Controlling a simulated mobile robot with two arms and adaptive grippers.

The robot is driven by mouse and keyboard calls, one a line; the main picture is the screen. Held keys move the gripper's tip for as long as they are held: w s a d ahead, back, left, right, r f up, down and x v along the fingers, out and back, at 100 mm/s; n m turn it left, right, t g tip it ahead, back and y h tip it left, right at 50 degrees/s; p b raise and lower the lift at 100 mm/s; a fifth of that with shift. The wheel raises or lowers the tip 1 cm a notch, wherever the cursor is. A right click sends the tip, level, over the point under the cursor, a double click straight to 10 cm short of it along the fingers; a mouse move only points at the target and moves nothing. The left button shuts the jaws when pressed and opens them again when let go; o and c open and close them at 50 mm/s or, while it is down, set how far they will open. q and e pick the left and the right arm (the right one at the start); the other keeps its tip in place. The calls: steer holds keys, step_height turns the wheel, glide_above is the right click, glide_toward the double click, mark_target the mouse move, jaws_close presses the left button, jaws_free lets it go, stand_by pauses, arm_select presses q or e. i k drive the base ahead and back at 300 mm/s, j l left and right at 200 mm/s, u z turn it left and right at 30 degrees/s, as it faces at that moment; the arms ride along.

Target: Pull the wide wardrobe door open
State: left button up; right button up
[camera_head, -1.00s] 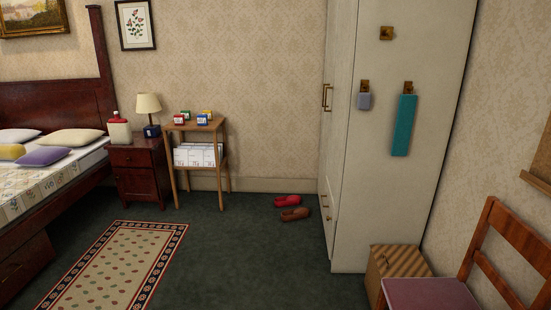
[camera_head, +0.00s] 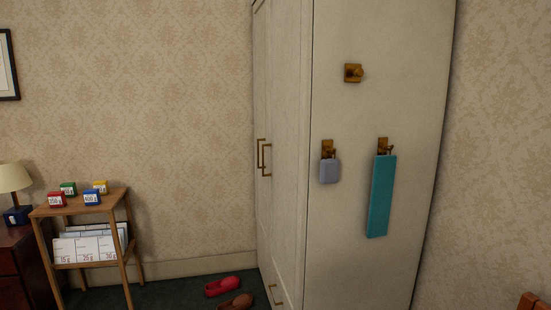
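The white wardrobe (camera_head: 380,265) stands against the back wall, right of centre, with its side panel turned toward me. Its front with the doors (camera_head: 284,190) faces left and shows at a steep slant. Two brass bar handles (camera_head: 264,157) sit close together at mid height on the front. The doors look shut. Which door is the wide one is hard to tell at this angle. Neither of my grippers is in view.
Brass hooks on the wardrobe's side hold a grey piece (camera_head: 330,171) and a teal strip (camera_head: 381,196). A red shoe (camera_head: 231,286) and a brown shoe (camera_head: 238,302) lie on the floor before the front. A small wooden shelf stand (camera_head: 85,209) with coloured boxes stands left.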

mark_target(290, 33)
steer(key=i+j, duration=0.1)
steer(key=i, duration=0.3)
steer(key=i+j+u, duration=0.1)
steer(key=i, duration=0.35)
